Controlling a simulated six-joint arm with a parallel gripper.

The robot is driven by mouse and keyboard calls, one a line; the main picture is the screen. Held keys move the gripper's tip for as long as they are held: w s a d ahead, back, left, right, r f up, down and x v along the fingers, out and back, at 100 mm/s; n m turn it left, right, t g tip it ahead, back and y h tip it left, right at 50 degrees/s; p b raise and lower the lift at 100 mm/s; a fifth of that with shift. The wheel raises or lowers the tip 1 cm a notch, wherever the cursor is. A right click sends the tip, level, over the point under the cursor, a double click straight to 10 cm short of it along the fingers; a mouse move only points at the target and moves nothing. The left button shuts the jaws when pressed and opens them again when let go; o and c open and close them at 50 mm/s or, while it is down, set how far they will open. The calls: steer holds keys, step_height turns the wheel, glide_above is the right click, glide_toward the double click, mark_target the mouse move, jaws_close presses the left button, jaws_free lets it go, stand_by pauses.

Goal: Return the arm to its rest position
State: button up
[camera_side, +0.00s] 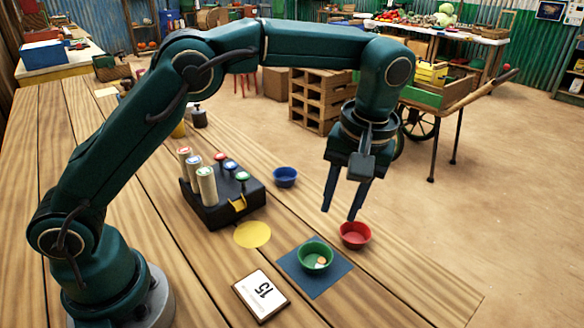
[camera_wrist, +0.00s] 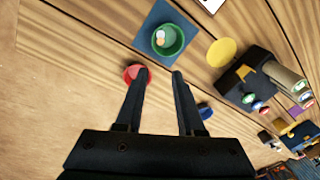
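My gripper (camera_side: 343,205) hangs above the right part of the table, over the area by the red bowl. Its two fingers are spread apart with nothing between them, as the wrist view (camera_wrist: 157,76) also shows. The red bowl (camera_side: 355,235) stands on the wood below the fingertips, and one finger partly covers it in the wrist view (camera_wrist: 130,72). My arm is raised and bent, reaching out across the table.
A green bowl (camera_side: 316,255) with small round pieces in it stands on a blue mat (camera_side: 330,282). A blue bowl (camera_side: 285,177), a yellow disc (camera_side: 252,235), a card reading 15 (camera_side: 261,295) and a black block with cylinders (camera_side: 222,210) are nearby. The front right tabletop is clear.

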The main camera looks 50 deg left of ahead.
steer(key=s+a+r+t+h, duration=0.1)
steer(key=s+a+r+t, duration=0.3)
steer(key=s+a+r, duration=0.45)
steer(key=s+f+m+t+h, duration=0.1)
steer(key=s+f+m, duration=0.3)
steer(key=s+m, duration=0.2)
steer(key=shift+s+t, duration=0.4)
steer(key=shift+s, duration=0.6)
